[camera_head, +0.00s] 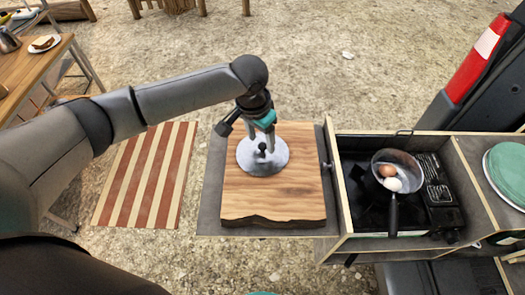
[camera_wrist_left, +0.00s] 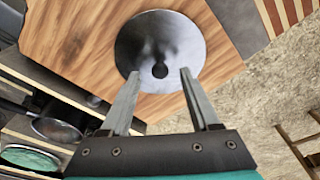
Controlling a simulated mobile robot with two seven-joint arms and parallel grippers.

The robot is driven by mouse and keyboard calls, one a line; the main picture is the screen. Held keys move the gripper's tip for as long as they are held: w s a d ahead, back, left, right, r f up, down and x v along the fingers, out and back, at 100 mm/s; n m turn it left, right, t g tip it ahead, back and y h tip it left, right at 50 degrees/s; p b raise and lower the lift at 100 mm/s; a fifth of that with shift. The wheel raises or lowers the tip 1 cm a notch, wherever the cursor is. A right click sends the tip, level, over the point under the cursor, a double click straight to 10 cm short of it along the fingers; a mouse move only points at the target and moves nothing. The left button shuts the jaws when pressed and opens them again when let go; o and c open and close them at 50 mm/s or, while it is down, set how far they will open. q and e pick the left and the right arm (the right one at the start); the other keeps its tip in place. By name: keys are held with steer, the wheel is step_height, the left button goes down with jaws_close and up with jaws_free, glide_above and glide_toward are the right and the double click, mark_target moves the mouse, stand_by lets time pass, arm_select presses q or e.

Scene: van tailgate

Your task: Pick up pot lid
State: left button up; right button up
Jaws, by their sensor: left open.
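The pot lid (camera_head: 251,161) is a round, shiny grey disc with a dark knob. It lies flat on the wooden board in the head view. It also shows in the left wrist view (camera_wrist_left: 150,30), with its knob (camera_wrist_left: 160,70) just beyond and between the fingertips. My left gripper (camera_head: 262,146) is above the lid, its fingers pointing down towards the knob. In the left wrist view the gripper (camera_wrist_left: 158,74) is open, with a clear gap between its two fingers and nothing held. I cannot tell whether the fingers are level with the knob.
The thick wooden board (camera_head: 285,190) rests on a grey shelf beside the stove box. A pan (camera_head: 408,163) with two eggs sits on the black stove (camera_head: 440,195). A green plate (camera_head: 508,170) is at far right. A striped mat (camera_head: 150,180) lies on the ground left.

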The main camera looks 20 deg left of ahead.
arm_select(q)
steer(key=shift+w+f, duration=0.2)
steer(key=shift+f, duration=0.75)
jaws_close()
